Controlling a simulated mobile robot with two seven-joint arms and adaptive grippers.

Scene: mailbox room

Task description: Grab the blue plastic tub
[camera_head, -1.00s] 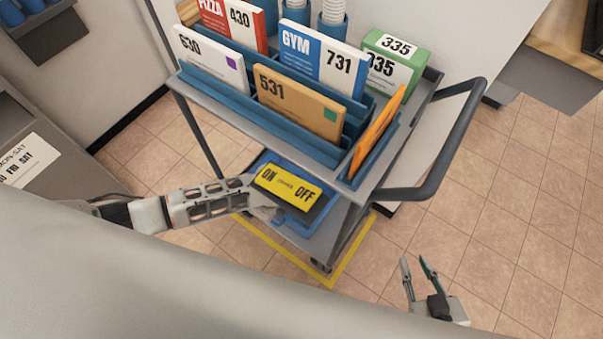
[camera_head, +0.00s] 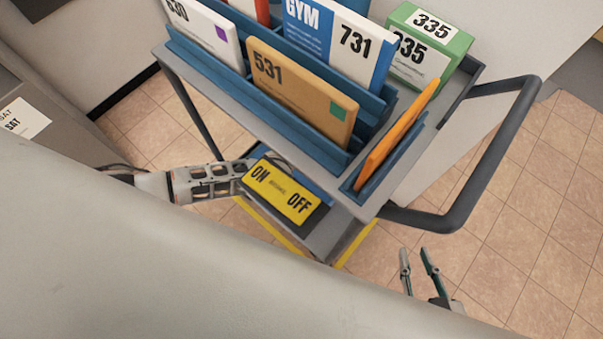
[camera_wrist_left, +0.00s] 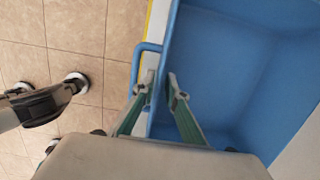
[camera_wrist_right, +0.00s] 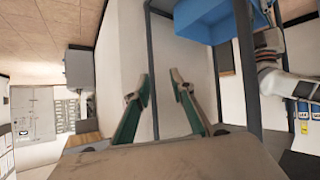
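The blue plastic tub shows large and empty in the left wrist view (camera_wrist_left: 240,70), with a loop handle (camera_wrist_left: 139,62) on its side. In the head view, it is mostly hidden on the cart's lower shelf, under a yellow ON/OFF sign. My left gripper (camera_wrist_left: 161,80) has its fingers on either side of the tub's near wall, one outside by the handle and one inside. The fingers stand apart; firm contact does not show. My right gripper (camera_head: 417,260) is open and empty right of the cart. The tub also shows at the top of the right wrist view (camera_wrist_right: 205,18).
The grey cart's top shelf holds blue racks with parcels, including a tan box (camera_head: 292,90) and an orange envelope (camera_head: 398,135). The yellow ON/OFF sign (camera_head: 285,190) sits below it. The cart handle (camera_head: 480,165) juts right. Tiled floor at right is clear.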

